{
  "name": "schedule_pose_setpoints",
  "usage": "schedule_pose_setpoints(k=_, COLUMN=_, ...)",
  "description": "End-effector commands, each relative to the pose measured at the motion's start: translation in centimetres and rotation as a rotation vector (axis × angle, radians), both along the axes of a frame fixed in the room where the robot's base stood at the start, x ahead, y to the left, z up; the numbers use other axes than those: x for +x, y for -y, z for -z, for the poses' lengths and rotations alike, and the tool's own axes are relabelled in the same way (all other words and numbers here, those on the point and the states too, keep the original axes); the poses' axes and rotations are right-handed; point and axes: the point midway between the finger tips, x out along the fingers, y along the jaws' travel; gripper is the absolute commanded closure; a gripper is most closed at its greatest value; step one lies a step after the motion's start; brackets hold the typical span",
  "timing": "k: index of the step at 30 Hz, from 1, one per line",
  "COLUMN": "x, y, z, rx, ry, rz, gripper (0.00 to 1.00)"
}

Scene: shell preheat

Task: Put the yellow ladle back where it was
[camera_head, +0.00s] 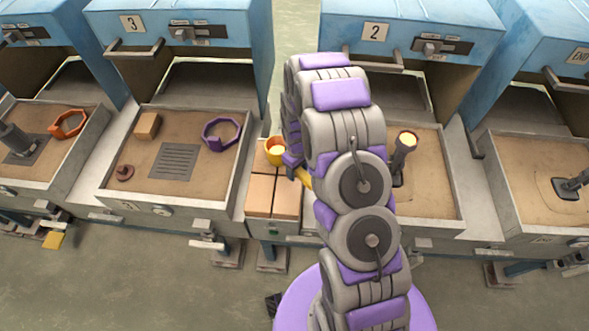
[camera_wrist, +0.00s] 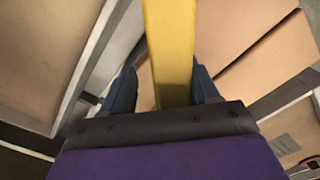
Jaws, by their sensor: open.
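The yellow ladle's bowl (camera_head: 277,151) shows in the head view over the tan blocks between station 3 and station 2, with something pale inside it. Part of its yellow handle (camera_head: 301,176) shows beside my arm, which hides the rest. In the wrist view the handle (camera_wrist: 170,50) runs between the two dark fingers of my gripper (camera_wrist: 165,92). The fingers are open, with a gap visible on at least the left side of the handle. In the head view the gripper is mostly hidden behind my arm.
Tan blocks (camera_head: 273,193) fill the narrow stand between the sand trays. The station 3 tray (camera_head: 168,205) holds a purple ring (camera_head: 221,132), a tan block (camera_head: 147,126) and a grate (camera_head: 174,160). A dark, glowing-topped tool (camera_head: 404,152) stands in the station 2 tray. An orange ring (camera_head: 68,123) lies further left.

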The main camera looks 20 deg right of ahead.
Motion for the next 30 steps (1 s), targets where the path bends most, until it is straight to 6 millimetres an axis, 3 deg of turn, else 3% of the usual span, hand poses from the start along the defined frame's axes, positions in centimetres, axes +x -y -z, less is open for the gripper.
schedule_pose_setpoints(k=8, x=0.1, y=-0.8, z=-1.9, rx=-0.011, ry=0.001, rz=-0.001, gripper=0.4)
schedule_pose_setpoints(k=22, x=0.4, y=-0.2, z=-10.8, rx=-0.001, ry=0.004, rz=-0.002, gripper=0.4)
schedule_pose_setpoints(k=30, x=0.2, y=-0.8, z=-12.5, rx=-0.007, ry=-0.002, rz=0.002, gripper=0.4)
